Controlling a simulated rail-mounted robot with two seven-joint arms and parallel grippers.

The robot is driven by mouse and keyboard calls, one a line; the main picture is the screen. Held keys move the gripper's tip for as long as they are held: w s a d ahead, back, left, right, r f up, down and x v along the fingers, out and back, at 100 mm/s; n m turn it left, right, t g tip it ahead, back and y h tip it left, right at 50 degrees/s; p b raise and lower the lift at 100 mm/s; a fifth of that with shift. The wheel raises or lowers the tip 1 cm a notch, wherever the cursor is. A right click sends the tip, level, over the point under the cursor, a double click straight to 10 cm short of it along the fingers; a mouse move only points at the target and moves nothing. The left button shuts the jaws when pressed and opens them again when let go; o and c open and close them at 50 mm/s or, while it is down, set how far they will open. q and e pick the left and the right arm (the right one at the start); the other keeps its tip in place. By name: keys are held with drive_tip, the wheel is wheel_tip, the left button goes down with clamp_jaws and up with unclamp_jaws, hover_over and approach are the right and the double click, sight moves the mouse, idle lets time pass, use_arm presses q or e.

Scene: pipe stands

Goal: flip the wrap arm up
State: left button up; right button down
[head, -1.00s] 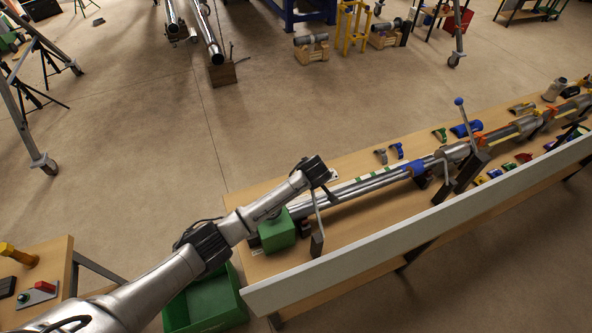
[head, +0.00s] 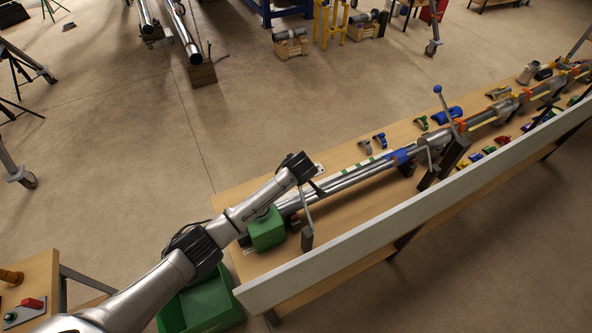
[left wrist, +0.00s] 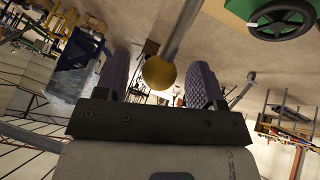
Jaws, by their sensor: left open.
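In the head view my left gripper (head: 309,184) is at the near end of the bench, above a thin metal lever rod (head: 305,208). The rod runs down to a dark upright block (head: 307,238). In the left wrist view a yellow ball knob (left wrist: 160,73) on a grey rod (left wrist: 181,28) shows between the two open, dark ribbed fingers. I cannot tell whether they touch the knob. In the head view the gripper hides the rod's top end. A green box (head: 267,231) is beside the rod; a black handwheel (left wrist: 283,18) tops a green housing in the wrist view.
Long metal pipes (head: 345,178) lie along the wooden bench (head: 357,214), with a white board (head: 370,230) along its near edge. A second lever with a blue ball (head: 437,89) stands farther along. A green bin (head: 205,308) is below the bench end. Open floor is behind.

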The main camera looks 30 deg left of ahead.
use_arm(q)
drive_tip(key=b+v, duration=0.1)
drive_tip(key=v, duration=1.2)
drive_tip(key=shift+r, duration=0.35)
drive_tip(key=shift+s+d, duration=0.1)
